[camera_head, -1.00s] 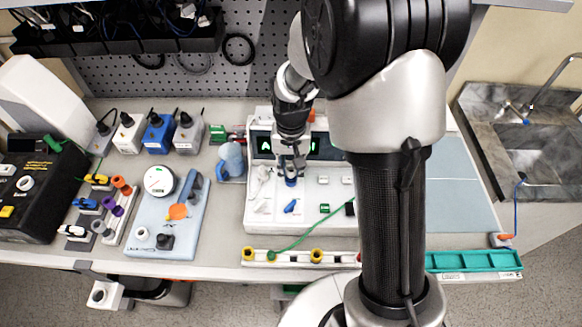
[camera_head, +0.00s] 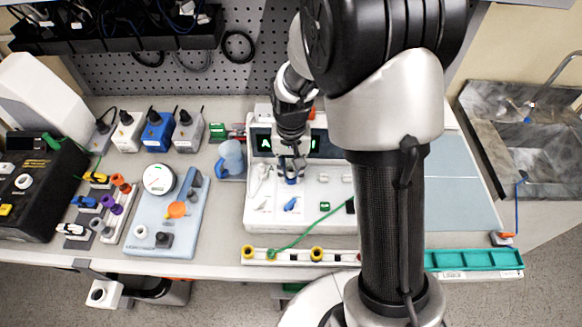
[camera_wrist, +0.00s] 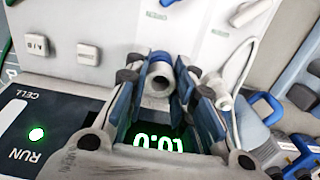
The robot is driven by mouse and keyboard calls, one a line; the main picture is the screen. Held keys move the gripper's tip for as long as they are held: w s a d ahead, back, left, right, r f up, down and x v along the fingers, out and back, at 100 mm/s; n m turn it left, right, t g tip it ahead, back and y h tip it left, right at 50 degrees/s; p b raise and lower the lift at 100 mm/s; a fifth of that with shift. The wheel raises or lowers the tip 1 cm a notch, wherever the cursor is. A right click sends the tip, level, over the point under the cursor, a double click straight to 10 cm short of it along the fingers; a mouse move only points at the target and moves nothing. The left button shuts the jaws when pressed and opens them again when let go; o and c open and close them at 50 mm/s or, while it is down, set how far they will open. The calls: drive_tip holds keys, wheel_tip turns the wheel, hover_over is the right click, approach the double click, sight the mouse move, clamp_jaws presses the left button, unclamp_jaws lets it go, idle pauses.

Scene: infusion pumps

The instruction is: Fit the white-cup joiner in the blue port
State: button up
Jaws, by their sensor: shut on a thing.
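In the head view my gripper (camera_head: 290,172) points down over the front part of the white pump (camera_head: 335,217). A blue round part, likely the blue port (camera_head: 291,181), shows right below the fingertips. In the wrist view a bit of blue (camera_wrist: 160,57) shows just beyond the joiner. Whether the joiner touches or sits in the port is hidden by the fingers.
A white fitting with a tube (camera_wrist: 222,93) lies close beside the fingers. A blue clip (camera_head: 291,205) and a green lead (camera_head: 310,232) are on the pump's front. A light-blue jug (camera_head: 231,160) stands to the left. Blue-grey mat on the right is clear.

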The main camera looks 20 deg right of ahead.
drive_tip(key=o, duration=0.8)
drive_tip(key=shift+o, duration=0.5)
drive_tip(key=o, duration=0.4)
drive_tip(key=shift+r+p, duration=2.7)
drive_tip(key=shift+r, duration=0.8)
